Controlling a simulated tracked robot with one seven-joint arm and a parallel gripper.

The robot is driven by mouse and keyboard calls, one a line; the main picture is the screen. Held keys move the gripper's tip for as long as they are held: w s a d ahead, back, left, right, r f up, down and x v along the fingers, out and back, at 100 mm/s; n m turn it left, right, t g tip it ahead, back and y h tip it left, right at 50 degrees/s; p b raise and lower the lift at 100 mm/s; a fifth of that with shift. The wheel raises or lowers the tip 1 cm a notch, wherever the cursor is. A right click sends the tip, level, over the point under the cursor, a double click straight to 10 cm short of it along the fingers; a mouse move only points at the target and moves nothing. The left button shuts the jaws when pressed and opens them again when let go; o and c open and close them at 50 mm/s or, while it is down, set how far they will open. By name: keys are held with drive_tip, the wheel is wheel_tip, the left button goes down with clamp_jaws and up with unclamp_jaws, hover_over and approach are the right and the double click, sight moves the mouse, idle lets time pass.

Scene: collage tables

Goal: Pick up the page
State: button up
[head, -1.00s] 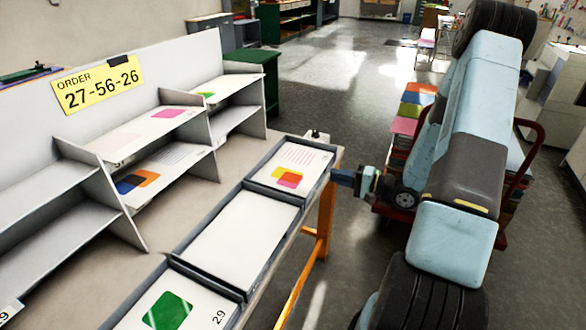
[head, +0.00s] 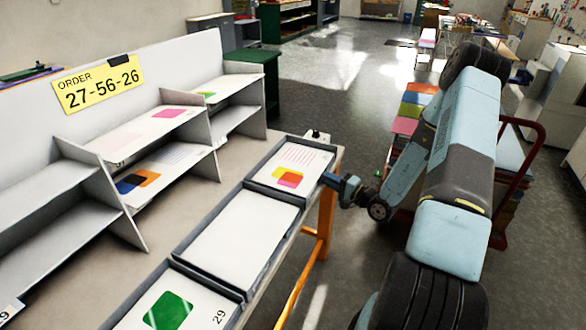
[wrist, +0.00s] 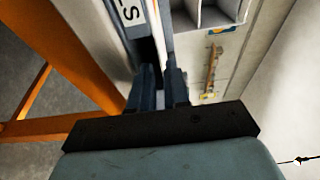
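The far tray (head: 262,190) holds a white page (head: 306,160) with red lines and overlapping yellow, orange and pink shapes. My gripper (head: 328,180) is at the right edge of this tray, low beside the page's near right corner. In the wrist view, the two fingers (wrist: 159,82) stand apart, with a dark gap between them. A thin pale edge runs down towards the gap, beside the dark tray wall. I cannot tell whether the fingers touch the page. The middle tray (head: 208,285) holds a blank white sheet (head: 243,235). The near tray holds a page with a green shape (head: 168,310) marked 29.
A grey shelf rack (head: 130,228) with several pages stands left of the trays, under a yellow order sign (head: 98,84) reading 27-56-26. An orange table leg (head: 325,225) is below my gripper. A red-framed cart (head: 540,150) stands behind my arm.

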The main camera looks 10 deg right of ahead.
sight(315, 173)
drive_tip(key=shift+s+a+x, duration=0.15)
drive_tip(key=shift+x, duration=1.35)
drive_tip(key=shift+s+a+x, duration=0.1)
drive_tip(key=shift+a+x, duration=0.1)
drive_tip(key=shift+x, duration=1.35)
clamp_jaws()
